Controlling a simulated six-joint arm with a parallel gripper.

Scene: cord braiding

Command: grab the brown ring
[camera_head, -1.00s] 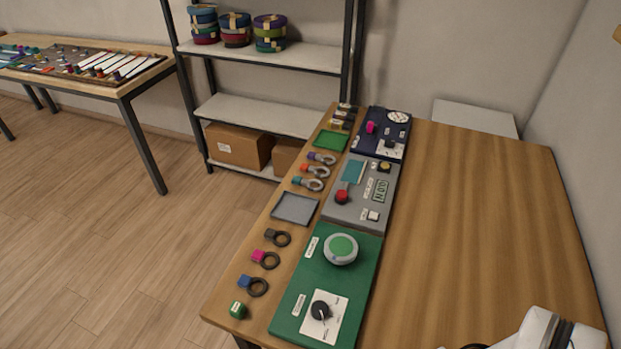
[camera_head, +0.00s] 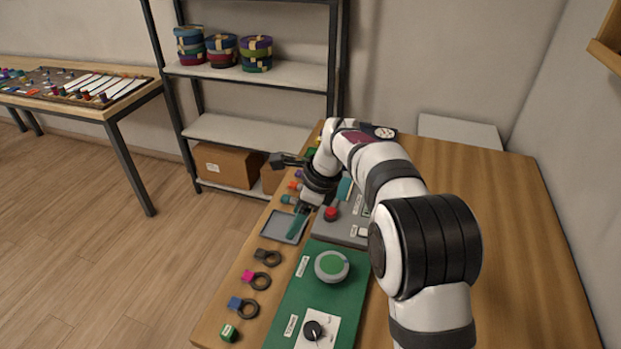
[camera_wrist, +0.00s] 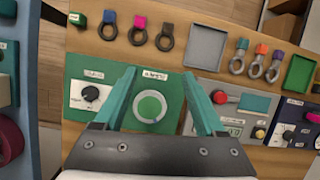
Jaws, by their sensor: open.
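The brown ring is a dark ring with a brown tag, lying on the wooden table in the head view (camera_head: 268,258) between the grey tray and the magenta-tagged ring. In the wrist view it lies ahead of the fingers, at the top middle (camera_wrist: 166,41). My gripper (camera_head: 298,222) is above the table near the grey tray's right edge, apart from the ring. In the wrist view its two teal fingers (camera_wrist: 160,74) are wide apart with nothing held between them.
The magenta-tagged ring (camera_wrist: 138,33) and blue-tagged ring (camera_wrist: 108,27) lie close beside it. The grey tray (camera_wrist: 205,47) is on its other side. A green panel with a round knob (camera_wrist: 150,107) and a grey panel with a red button (camera_wrist: 220,97) stand nearby.

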